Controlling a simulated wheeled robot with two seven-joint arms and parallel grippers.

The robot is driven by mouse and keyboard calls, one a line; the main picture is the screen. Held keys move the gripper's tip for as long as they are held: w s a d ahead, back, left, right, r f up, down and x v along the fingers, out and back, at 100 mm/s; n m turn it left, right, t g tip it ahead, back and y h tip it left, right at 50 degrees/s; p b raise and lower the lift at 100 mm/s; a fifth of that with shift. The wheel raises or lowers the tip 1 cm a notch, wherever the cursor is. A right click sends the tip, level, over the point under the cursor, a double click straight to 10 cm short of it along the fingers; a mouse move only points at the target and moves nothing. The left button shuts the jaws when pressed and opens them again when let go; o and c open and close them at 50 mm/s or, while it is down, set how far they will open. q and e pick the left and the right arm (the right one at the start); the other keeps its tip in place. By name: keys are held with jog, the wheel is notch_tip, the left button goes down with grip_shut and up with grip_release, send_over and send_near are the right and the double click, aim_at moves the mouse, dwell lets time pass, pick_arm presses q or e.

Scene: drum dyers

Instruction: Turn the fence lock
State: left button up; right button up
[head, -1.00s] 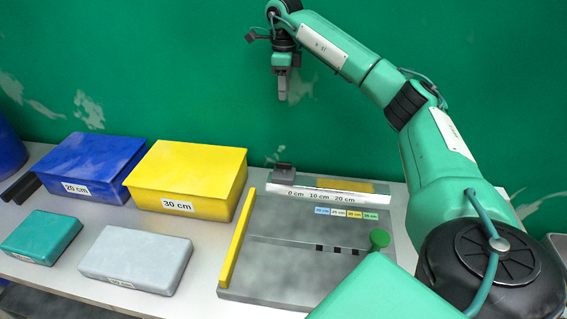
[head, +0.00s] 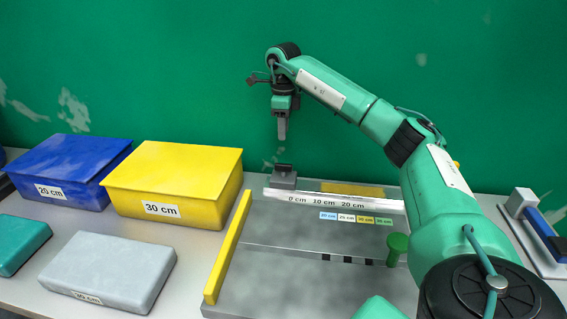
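A grey board (head: 310,285) lies on the table with a long yellow bar (head: 229,247) along its left edge. A white ruler strip (head: 335,200) marked 0, 10 and 20 cm runs across the back. A small dark block (head: 284,176) sits at the ruler's left end. Nothing is labelled as the fence lock. My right gripper (head: 282,132) points down above and behind the dark block, apart from it and from the knob. Its fingers overlap from this side. My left gripper is not in view.
A blue box (head: 75,160), a yellow box (head: 175,175), a grey box (head: 110,265) and a teal box (head: 18,240) stand left of the board. A blue-handled device (head: 535,225) stands at the right. A green wall closes the back.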

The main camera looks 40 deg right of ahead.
aim_at(284, 164)
notch_tip(284, 164, down, 12)
jog(key=shift+r+p, duration=0.25)
jog(key=shift+p, duration=0.2)
jog(key=shift+c, duration=0.4)
grip_shut()
